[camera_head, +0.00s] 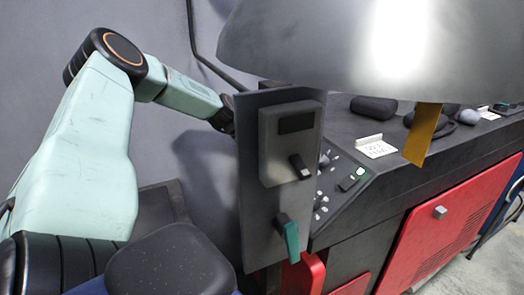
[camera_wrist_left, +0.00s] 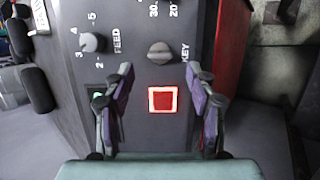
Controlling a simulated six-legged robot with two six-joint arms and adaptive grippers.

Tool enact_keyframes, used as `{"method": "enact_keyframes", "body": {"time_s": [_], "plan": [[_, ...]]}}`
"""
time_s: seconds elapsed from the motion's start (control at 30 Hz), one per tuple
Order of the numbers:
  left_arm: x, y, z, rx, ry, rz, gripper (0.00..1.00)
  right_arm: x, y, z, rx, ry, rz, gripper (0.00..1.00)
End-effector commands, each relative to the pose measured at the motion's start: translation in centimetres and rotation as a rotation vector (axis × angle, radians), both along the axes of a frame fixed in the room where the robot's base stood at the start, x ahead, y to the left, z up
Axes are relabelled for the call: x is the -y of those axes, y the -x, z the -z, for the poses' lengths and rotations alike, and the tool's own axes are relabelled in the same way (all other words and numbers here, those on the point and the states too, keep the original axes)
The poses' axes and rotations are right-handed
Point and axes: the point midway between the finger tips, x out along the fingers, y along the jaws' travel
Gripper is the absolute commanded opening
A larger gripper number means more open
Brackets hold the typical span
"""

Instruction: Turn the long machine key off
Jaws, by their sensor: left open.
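In the left wrist view, a grey oval knob (camera_wrist_left: 160,52) beside the word KEY sits on a dark control panel (camera_wrist_left: 140,20). It stands just beyond my left gripper (camera_wrist_left: 160,85). The gripper's two purple-padded fingers are apart with nothing between them. A lit red square button (camera_wrist_left: 163,99) shows between the fingers, nearer to me than the knob. In the head view my left arm reaches behind an upright grey plate, which hides the gripper's fingers. My right gripper is in neither view.
The upright plate (camera_head: 262,225) carries a black switch (camera_head: 299,167) and a teal handle (camera_head: 289,238). A FEED knob (camera_wrist_left: 92,42) is left of the KEY knob. A metal hood (camera_head: 330,45) overhangs the machine. Red doors (camera_head: 430,225) are at right.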

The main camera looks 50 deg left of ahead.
Motion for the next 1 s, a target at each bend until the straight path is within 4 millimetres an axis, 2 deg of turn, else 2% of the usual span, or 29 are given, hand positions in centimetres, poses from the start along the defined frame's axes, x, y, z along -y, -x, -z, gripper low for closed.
{"method": "enact_keyframes", "body": {"time_s": [0.53,1.0], "plan": [[-2.3,2.6,-4.2,0.006,0.003,0.0,0.57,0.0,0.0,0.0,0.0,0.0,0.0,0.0],[-2.8,3.3,-4.9,0.0,-0.002,-0.001,0.57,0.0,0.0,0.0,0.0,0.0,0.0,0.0]]}}
